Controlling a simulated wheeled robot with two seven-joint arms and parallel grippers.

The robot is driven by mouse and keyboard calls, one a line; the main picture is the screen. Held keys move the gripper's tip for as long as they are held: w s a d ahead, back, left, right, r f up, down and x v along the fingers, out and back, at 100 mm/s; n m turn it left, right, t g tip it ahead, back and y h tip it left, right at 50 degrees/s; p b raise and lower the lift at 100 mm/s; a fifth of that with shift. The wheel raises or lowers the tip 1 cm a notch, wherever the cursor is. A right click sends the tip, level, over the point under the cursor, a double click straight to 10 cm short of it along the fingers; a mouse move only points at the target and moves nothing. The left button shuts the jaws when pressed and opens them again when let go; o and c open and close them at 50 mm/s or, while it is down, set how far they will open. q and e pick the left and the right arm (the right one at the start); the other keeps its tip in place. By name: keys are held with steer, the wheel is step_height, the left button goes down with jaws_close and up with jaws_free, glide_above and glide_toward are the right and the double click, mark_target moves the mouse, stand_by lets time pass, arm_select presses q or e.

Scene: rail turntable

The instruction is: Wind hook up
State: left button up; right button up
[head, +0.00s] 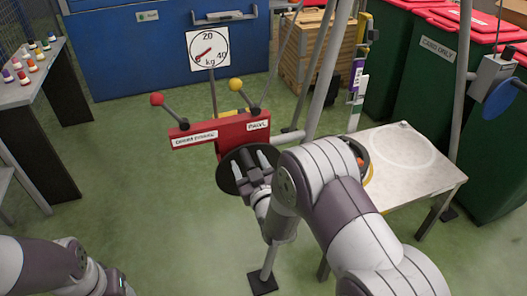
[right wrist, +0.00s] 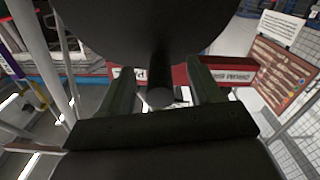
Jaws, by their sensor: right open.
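A black round wheel (head: 226,178) sits on the front of a red panel (head: 235,131). In the right wrist view the wheel (right wrist: 160,25) fills the top, and a dark knob (right wrist: 160,92) sticks out from it. My right gripper (head: 251,166) is in front of the wheel. Its two fingers are open, one on each side of the knob, with gaps visible. The panel carries a red-balled lever (head: 157,99) and a yellow-balled lever (head: 236,85), the latter above a label reading PAWL. I cannot make out a hook. My left arm shows at the lower left, its gripper out of frame.
A kg dial (head: 208,49) stands behind the panel. Grey poles rise around the winch. A pale table (head: 410,165) is at the right, near a blue wheel (head: 505,99) and green bins (head: 425,60). A bench (head: 35,75) with small coloured items is at the left. Green floor between is clear.

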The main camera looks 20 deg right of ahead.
jaws_close()
steer(key=shift+d+r+m, duration=0.1)
steer(key=shift+d+m, duration=0.5)
steer(key=shift+m, duration=0.3)
jaws_free()
steer(key=shift+d, duration=0.1)
steer(key=s+p, duration=0.1)
steer(key=s, duration=0.7)
